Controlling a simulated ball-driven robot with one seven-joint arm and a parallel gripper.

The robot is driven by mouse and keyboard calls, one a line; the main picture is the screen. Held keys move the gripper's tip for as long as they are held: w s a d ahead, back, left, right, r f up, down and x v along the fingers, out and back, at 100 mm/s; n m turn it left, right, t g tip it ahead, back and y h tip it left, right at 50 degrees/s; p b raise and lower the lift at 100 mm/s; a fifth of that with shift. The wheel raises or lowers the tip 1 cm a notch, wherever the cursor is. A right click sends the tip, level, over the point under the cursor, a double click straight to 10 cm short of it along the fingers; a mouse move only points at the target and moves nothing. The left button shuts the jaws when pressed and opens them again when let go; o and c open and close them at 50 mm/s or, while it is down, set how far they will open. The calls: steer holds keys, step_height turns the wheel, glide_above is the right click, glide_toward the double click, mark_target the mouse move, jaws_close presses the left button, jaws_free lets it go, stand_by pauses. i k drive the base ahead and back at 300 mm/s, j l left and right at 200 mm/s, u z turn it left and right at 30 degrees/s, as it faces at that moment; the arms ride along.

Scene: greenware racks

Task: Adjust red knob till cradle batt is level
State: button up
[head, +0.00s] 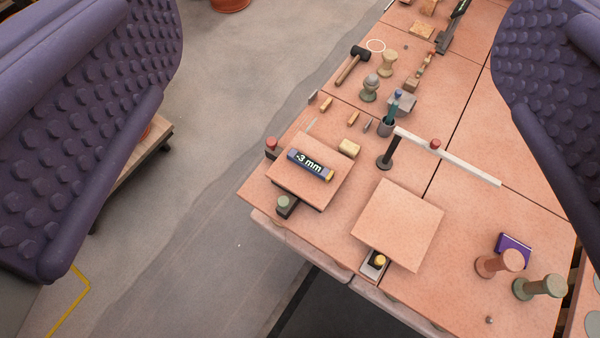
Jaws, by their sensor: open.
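A square terracotta batt (330,188) sits on a dark support at the left of the table. On it lies a dark blue gauge (311,165) with a yellow end, reading "-3 mm". A red knob (271,142) stands on a dark block at the batt's far left corner. A green knob (284,201) stands at its near corner. Another red knob (435,144) is on a white bar. I cannot tell from labels which batt is the cradle batt. My gripper (335,135) is open, its two studded purple fingers wide apart at the picture's sides, touching neither knob.
A second square batt (398,220) has a yellow knob (379,260) at its near edge. A post holds the white bar (470,173) beyond it. Stamps, a mallet (352,64) and small blocks stand behind. A purple box (513,246) and rollers are at right. Open floor lies left.

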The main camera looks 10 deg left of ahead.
mark_target(271, 141)
steer(key=i+j+u, duration=0.1)
steer(key=i, duration=0.5)
steer(key=i+j+u, duration=0.1)
steer(key=i+j, duration=0.15)
steer(key=i, duration=0.35)
